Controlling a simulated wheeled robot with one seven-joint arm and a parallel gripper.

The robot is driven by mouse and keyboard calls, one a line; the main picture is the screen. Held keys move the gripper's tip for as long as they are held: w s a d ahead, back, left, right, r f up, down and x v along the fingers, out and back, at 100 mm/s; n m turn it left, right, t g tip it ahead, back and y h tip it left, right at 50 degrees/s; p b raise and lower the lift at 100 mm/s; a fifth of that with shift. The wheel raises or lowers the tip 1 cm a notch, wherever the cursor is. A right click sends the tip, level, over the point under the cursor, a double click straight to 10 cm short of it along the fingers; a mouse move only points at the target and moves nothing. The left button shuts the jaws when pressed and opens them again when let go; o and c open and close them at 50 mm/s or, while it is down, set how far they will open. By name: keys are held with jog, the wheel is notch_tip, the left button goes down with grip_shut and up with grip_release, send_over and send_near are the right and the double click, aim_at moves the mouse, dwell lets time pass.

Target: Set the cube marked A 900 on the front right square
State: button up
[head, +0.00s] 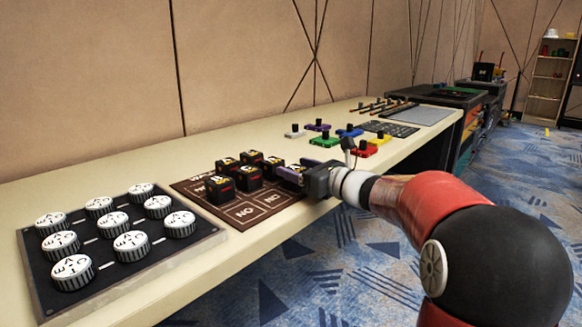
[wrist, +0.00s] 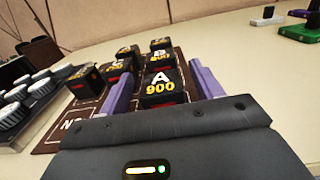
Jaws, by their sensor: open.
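The cube marked A 900 (wrist: 160,87) is black with a white A and yellow 900 on top. In the wrist view it stands between the two purple fingers of my gripper (wrist: 160,92), which are open on either side of it. In the head view my gripper (head: 294,176) is at the right end of the brown board (head: 246,211) and largely hides that cube. Several other black cubes (head: 222,189) stand on the board. Two bare squares marked NO (head: 247,211) and a similar label (head: 275,197) show along the board's front edge.
Left of the board is a dark tray (head: 103,283) with several white-topped round knobs. Right of my gripper are coloured blocks with black knobs, such as a red one (head: 362,150) and a green one (head: 325,139). A strip of bare table lies between them and the board.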

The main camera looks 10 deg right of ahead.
jog(key=v, duration=0.9)
jog(key=shift+s, duration=0.15)
jog(key=shift+d, duration=0.15)
